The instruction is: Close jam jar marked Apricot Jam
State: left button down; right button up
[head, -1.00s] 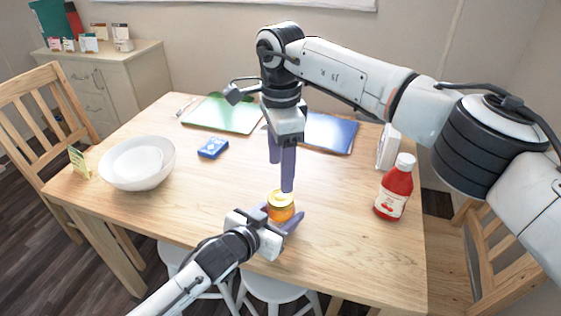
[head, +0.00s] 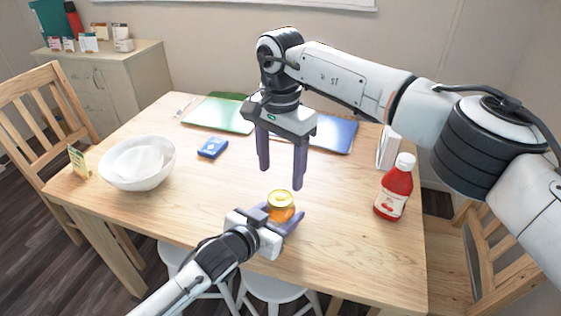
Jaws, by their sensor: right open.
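The jam jar (head: 283,214) is small, with orange contents, and stands upright near the front of the table. A gold lid (head: 280,197) sits on its top; I cannot tell how tight it is. The label is too small to read. My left gripper (head: 279,217) comes in low from the front left, with its purple fingers on either side of the jar, and appears shut on it. The jar partly hides these fingers. My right gripper (head: 281,177) points down above the jar, open and empty, its two fingers apart and clear of the lid.
A red sauce bottle (head: 394,190) stands right of the jar, with a white box (head: 388,148) behind it. White bowls (head: 138,163) and a blue box (head: 213,148) are at left. Green (head: 219,113) and blue (head: 334,134) flat items lie at the back.

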aim_at(280, 197)
notch_tip(280, 197, down, 7)
jog(key=shift+r, duration=0.1)
jog(key=shift+c, duration=0.2)
jog(key=c, duration=1.1)
jog(key=shift+o, duration=0.2)
jog(key=m, duration=1.3)
jog(key=shift+m, duration=0.4)
jog(key=m, duration=1)
jog(key=shift+m, duration=0.4)
jog(key=m, duration=0.3)
jog(key=o, duration=1.2)
jog(key=shift+c, duration=0.2)
